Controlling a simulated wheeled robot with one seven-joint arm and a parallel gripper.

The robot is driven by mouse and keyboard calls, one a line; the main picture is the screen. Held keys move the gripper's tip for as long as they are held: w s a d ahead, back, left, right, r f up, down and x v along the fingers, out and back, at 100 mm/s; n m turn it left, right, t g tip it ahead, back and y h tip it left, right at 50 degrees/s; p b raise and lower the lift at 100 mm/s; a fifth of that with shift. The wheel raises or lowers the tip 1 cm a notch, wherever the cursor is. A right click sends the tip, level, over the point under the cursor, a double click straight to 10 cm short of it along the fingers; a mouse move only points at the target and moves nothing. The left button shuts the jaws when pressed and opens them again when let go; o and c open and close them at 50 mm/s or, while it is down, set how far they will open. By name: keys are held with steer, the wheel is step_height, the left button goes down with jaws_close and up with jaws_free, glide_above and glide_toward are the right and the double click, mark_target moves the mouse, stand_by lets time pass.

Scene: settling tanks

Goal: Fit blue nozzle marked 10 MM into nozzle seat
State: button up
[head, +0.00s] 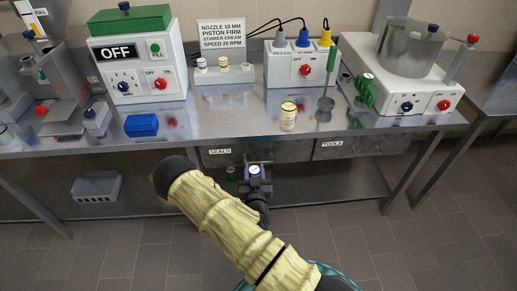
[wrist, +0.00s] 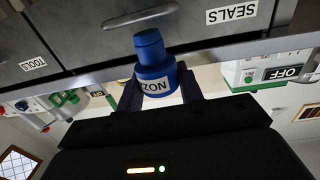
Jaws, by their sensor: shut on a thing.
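My gripper (head: 256,178) is in front of the bench, below the top's front edge and before the drawers. It is shut on a blue nozzle (wrist: 154,68). In the wrist view the nozzle is a stepped cylinder with a white label showing part of a word, upside down; a 10 MM mark is not readable. In the head view the nozzle (head: 255,170) shows a pale round top with blue around it. I cannot pick out the nozzle seat for sure; a grey machine (head: 50,75) stands at the far left of the bench.
A sign (head: 221,35) reads NOZZLE 10 MM. Drawers lie below.

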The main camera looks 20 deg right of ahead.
steer(key=s+a+f+n+y, duration=0.2)
steer(key=s+f+y, duration=0.2)
steer(key=s+f, duration=0.2)
steer(key=shift+s+f+n+t, duration=0.3)
steer(key=shift+f+n, duration=0.1)
steer(key=shift+f, duration=0.5)
